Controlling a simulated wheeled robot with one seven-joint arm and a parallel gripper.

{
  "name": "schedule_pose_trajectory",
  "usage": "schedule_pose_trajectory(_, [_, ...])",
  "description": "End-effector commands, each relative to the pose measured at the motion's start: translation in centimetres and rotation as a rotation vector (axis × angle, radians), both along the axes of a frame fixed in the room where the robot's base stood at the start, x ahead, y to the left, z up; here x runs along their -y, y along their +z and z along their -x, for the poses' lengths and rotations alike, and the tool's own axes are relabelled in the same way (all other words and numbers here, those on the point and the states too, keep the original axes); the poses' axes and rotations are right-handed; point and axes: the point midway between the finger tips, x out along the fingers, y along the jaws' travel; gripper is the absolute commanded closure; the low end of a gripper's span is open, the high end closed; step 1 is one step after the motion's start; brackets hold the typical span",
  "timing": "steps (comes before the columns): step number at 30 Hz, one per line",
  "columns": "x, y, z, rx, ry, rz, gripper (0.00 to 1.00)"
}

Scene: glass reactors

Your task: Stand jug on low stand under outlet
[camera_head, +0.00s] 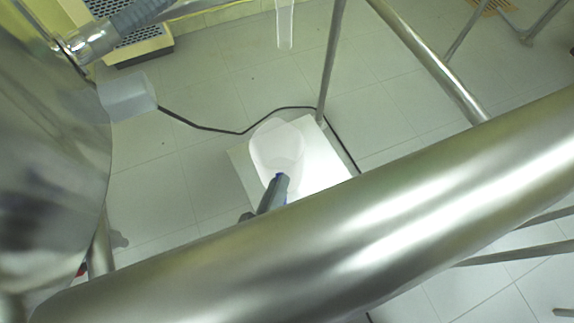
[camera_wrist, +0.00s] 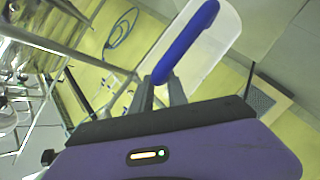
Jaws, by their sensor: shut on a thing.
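The jug (camera_head: 276,146) is a translucent white vessel in the middle of the head view. In the wrist view its clear body (camera_wrist: 212,50) is beside a blue handle (camera_wrist: 188,40). My gripper (camera_head: 279,180) is shut on that handle; its two fingers also show in the wrist view (camera_wrist: 160,92). The low stand (camera_head: 322,172) is a white square block on the floor. The jug overlaps its top in the head view; I cannot tell whether it touches. A translucent tube (camera_head: 285,24), seemingly the outlet, hangs at the top of the head view, beyond the jug in the picture.
A thick steel pipe (camera_head: 370,205) crosses the front of the head view and hides part of the stand. A thin steel leg (camera_head: 331,60) rises by the stand's far corner. A black cable (camera_head: 210,129) lies on the tiles. A large steel vessel (camera_head: 50,150) is at left.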

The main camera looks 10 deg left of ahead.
Motion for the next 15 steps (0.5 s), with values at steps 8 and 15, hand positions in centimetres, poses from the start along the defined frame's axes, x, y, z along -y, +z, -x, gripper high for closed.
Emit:
schedule_pose_trajectory(8, [0.6,0.0,-5.7,0.003,-0.002,-0.001,1.0])
schedule_pose_trajectory(15, [0.7,-0.6,-6.7,0.001,0.0,0.0,1.0])
